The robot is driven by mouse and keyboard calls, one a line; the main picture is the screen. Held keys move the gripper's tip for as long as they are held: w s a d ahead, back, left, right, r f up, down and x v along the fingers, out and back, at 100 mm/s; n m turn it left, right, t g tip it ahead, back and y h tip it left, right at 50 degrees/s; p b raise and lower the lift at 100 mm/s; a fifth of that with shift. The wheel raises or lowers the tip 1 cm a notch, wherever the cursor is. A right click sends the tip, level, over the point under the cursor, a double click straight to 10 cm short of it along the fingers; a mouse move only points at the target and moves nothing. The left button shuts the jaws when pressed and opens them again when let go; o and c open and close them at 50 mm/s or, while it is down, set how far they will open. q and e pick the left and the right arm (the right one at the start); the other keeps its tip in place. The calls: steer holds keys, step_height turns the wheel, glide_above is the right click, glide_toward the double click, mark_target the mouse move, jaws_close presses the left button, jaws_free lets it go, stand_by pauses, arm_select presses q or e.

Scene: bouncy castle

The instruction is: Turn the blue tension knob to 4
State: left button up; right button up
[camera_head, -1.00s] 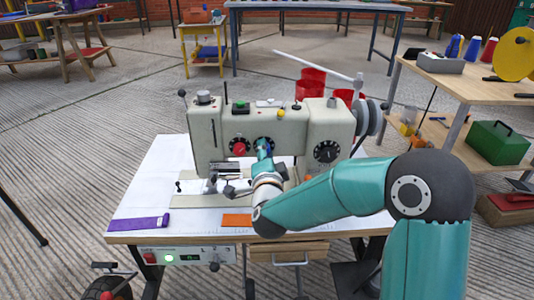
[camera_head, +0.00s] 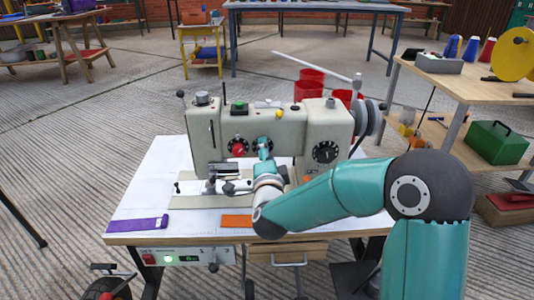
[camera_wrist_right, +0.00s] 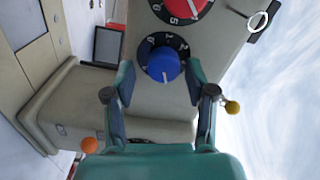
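The cream sewing machine (camera_head: 280,125) stands on a white-topped table. The blue tension knob (camera_wrist_right: 163,65) sits on a black numbered dial in the right wrist view. I cannot read which number it points to. My right gripper (camera_wrist_right: 160,76) is open, with one finger on each side of the blue knob and a gap showing on both sides. In the head view my right gripper (camera_head: 264,147) is in front of the machine and largely covers the blue knob's dial. My left gripper is not in view.
A red knob (camera_head: 239,148) on a similar dial is just left of the blue one. A black dial (camera_head: 326,152) is to the right. A purple strip (camera_head: 138,223) and an orange piece (camera_head: 236,221) lie on the table (camera_head: 170,160).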

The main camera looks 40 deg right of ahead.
steer(key=shift+a, duration=0.1)
steer(key=shift+a, duration=0.1)
steer(key=v, duration=1.2)
